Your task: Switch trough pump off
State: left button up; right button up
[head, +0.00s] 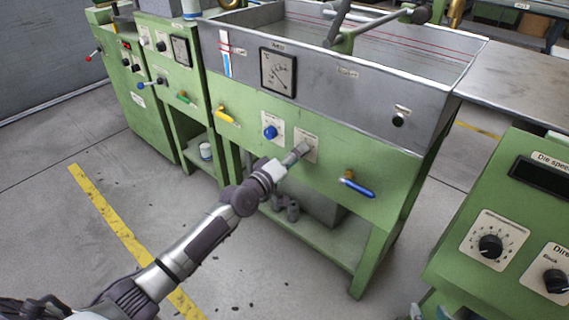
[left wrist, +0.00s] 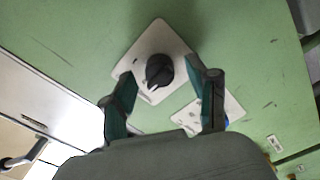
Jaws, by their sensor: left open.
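The green machine with the grey steel trough (head: 375,85) has two beige switch plates on its front. The right plate (head: 312,137) is partly covered by my left gripper (head: 298,152). In the left wrist view this plate carries a black rotary knob (left wrist: 159,70). My left gripper's fingers (left wrist: 160,74) are open, one on each side of the knob in the picture; a gap shows on both sides. I cannot tell whether the tips reach over it. The left plate has a blue knob (head: 270,132), mostly hidden in the wrist view. The labels are too small to read.
A dial gauge (head: 278,73) is above. A green console (head: 505,220) with knobs stands at the right. The floor in front is clear.

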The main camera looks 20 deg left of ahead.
pick_arm(q)
jog(key=v, duration=1.1)
jog(key=shift+s, duration=0.1)
